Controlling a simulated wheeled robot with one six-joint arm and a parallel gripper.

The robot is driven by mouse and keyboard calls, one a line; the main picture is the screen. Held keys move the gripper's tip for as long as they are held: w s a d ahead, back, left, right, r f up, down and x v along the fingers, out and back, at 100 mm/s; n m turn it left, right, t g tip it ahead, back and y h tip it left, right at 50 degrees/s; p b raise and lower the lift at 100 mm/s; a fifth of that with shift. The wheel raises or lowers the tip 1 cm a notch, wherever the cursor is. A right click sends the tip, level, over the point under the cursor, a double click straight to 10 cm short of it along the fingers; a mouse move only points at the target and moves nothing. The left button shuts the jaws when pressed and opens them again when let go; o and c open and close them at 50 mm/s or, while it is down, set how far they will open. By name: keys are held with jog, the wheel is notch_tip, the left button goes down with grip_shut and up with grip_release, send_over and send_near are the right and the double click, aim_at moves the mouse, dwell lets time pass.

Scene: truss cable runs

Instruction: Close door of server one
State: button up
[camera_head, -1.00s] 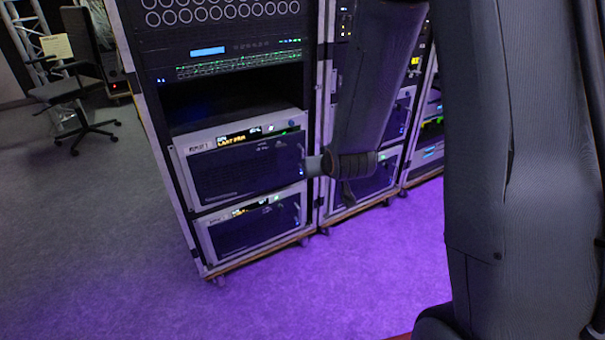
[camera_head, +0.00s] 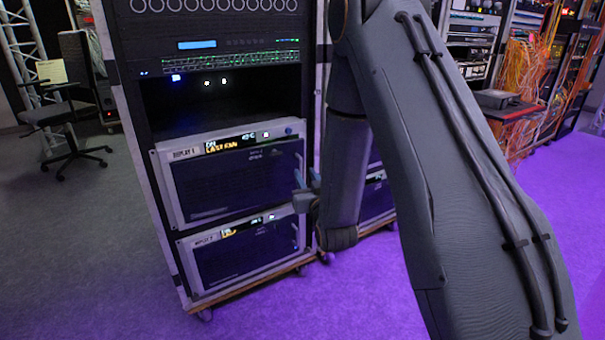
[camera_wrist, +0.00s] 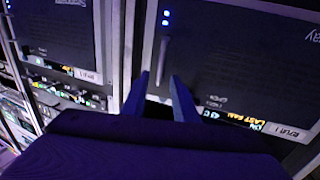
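The upper server unit (camera_head: 235,178) sits in the near rack, with a dark front door, a small lit display strip and a label that looks like "DISPLAY 1". Its door appears near flush with the frame; I cannot tell whether it is fully closed. My gripper (camera_head: 306,186) is at the right edge of this unit. In the wrist view my gripper (camera_wrist: 160,93) has two blue fingers apart, with nothing between them. A dark door panel (camera_wrist: 235,65) with a slim vertical handle (camera_wrist: 163,58) lies just beyond the fingertips, and the picture is upside down.
A similar unit (camera_head: 245,252) sits just below. An empty dark bay (camera_head: 225,98) is above. Another rack stands close on the right, partly hidden by my arm. An office chair (camera_head: 68,118) is at the left. Orange cables (camera_head: 525,75) hang at the back right. Purple-lit floor is clear in front.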

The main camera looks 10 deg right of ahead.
aim_at(301, 167)
jog(key=shift+w+b, duration=0.4)
jog(key=shift+w, duration=1.75)
jog(key=shift+c, duration=0.3)
grip_shut()
